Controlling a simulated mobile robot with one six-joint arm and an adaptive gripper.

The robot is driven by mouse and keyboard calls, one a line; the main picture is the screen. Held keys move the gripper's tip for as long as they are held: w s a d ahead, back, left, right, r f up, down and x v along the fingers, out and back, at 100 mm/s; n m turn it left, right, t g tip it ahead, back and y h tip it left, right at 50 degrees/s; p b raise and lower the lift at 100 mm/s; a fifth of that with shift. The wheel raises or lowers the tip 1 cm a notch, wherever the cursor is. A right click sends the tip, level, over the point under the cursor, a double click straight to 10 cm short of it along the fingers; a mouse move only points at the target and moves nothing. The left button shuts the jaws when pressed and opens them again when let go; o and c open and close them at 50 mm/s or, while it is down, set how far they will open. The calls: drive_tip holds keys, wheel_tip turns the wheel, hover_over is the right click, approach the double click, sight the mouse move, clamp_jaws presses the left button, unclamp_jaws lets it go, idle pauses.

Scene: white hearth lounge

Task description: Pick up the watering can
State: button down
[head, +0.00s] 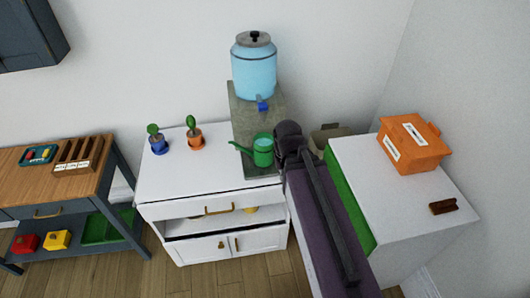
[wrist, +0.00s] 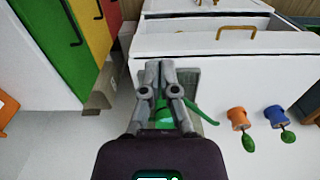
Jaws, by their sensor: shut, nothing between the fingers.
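The green watering can (head: 263,152) stands on a grey stone slab (head: 243,110) on top of the white cabinet, below a blue water dispenser (head: 254,70) with a tap (head: 262,105). Its spout points left in the head view. My arm reaches in just right of the can and hides part of that side. In the wrist view, my gripper (wrist: 160,68) is shut and empty. Its fingers are in front of the can (wrist: 190,122) in the picture and partly cover it; the spout shows to their right. I cannot tell whether they touch it.
Two potted cacti, in a blue pot (head: 159,146) and an orange pot (head: 194,142), stand left of the slab. At right, a white cabinet (head: 400,200) holds an orange box (head: 412,145) and a brown object (head: 443,206). A wooden table (head: 105,165) is at left.

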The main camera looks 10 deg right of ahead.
idle(0.3)
drive_tip(key=c, duration=0.9)
unclamp_jaws()
drive_tip(key=shift+w, duration=0.1)
drive_tip(key=shift+c, duration=0.2)
drive_tip(key=o, duration=0.3)
drive_tip(key=shift+w+d+f, duration=0.1)
drive_tip(key=shift+w+f, duration=0.05)
drive_tip(key=shift+w, duration=0.15)
drive_tip(key=shift+o, duration=0.4)
drive_tip(key=w+d+f+t+b, duration=0.2)
drive_tip(key=w, duration=0.8)
drive_tip(key=w+d+f+m+t+b, duration=0.1)
drive_tip(key=w+d+f+t+b, duration=0.1)
drive_tip(key=w, duration=0.8)
drive_tip(key=shift+w+d+b, duration=0.35)
drive_tip(key=shift+d+b, duration=0.4)
drive_tip(key=shift+d, duration=0.1)
drive_tip(key=shift+w+d+t+h, duration=0.25)
drive_tip(key=shift+w+t+h, duration=0.05)
drive_tip(key=shift+w, duration=0.15)
drive_tip(key=b+x, duration=0.8)
drive_tip(key=shift+f, duration=0.25)
drive_tip(key=shift+w+f, duration=0.1)
